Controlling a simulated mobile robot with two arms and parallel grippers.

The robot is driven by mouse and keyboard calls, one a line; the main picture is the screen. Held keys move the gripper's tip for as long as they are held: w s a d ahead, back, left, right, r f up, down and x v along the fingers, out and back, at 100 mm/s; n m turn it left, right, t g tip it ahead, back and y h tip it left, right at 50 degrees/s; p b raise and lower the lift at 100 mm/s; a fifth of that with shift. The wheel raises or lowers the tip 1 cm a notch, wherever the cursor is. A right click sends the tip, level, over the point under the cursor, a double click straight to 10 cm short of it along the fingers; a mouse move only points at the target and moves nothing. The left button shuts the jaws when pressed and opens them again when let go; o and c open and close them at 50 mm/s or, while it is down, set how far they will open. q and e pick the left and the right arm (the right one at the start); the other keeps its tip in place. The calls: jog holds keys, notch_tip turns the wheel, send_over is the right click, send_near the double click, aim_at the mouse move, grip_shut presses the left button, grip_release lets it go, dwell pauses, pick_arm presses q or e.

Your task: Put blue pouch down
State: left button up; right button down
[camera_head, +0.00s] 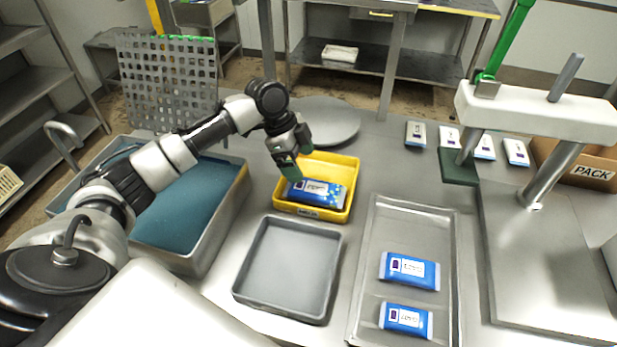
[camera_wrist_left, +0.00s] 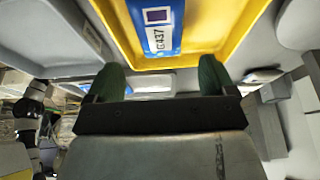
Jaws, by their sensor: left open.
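A blue pouch (camera_head: 317,191) with a white label lies in the yellow tray (camera_head: 347,162). My left gripper (camera_head: 296,160) is open at the tray's left back side, close to the pouch. In the left wrist view the two green fingertips (camera_wrist_left: 161,78) are spread apart with nothing between them. The blue pouch (camera_wrist_left: 158,22) lies beyond them in the yellow tray (camera_wrist_left: 215,35), apart from the fingers. Two more blue pouches lie in the long metal tray, an upper one (camera_head: 409,271) and a lower one (camera_head: 406,320). My right gripper is not in view.
An empty grey tray (camera_head: 288,268) stands in front of the yellow one. The long metal tray (camera_head: 405,222) is to the right. A blue-lined basin (camera_head: 192,210) is at the left. A sealing press (camera_head: 535,115) and a PACK box (camera_head: 590,168) stand at the right.

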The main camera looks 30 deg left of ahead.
pick_arm(q)
jog(key=shift+v, duration=1.65)
